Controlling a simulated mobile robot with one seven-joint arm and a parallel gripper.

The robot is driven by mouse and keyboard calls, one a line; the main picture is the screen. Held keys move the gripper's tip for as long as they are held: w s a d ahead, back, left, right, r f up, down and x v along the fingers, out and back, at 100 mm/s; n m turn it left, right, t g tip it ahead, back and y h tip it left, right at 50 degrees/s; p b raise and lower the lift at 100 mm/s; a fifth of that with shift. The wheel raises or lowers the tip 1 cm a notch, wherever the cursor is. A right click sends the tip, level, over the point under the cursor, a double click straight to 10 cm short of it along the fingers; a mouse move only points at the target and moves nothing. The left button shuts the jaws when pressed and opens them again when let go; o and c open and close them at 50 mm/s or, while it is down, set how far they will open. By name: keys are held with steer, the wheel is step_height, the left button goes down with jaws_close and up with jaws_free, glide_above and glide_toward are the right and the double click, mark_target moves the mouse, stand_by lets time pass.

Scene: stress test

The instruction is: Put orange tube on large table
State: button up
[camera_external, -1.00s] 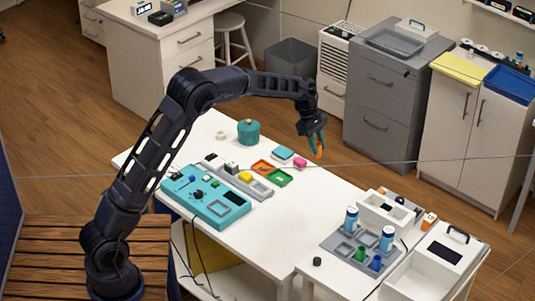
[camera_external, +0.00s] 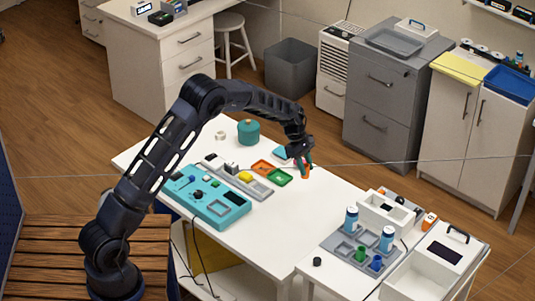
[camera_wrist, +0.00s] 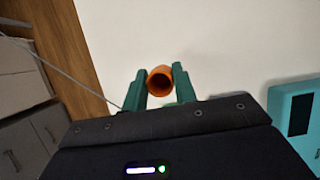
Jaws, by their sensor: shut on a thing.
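The orange tube (camera_external: 306,174) is between the green fingers of my gripper (camera_external: 304,168) in the external view, low over the far right part of the large white table (camera_external: 262,238). In the wrist view the tube (camera_wrist: 160,81) shows its round open end, held between both fingers of my gripper (camera_wrist: 160,77). The white tabletop (camera_wrist: 220,40) lies behind it. I cannot tell whether the tube touches the tabletop.
Orange and green trays (camera_external: 279,177), a teal box (camera_external: 283,153) and a teal round container (camera_external: 248,132) stand left of the gripper. A teal control panel (camera_external: 207,197) lies farther left. The table's front right area is clear. A bench with a grey rack (camera_external: 343,244) adjoins it.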

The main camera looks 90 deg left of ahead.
steer(key=shift+f, duration=3.55)
steer(key=o, duration=1)
steer(key=shift+f, duration=0.1)
steer(key=shift+c, duration=0.2)
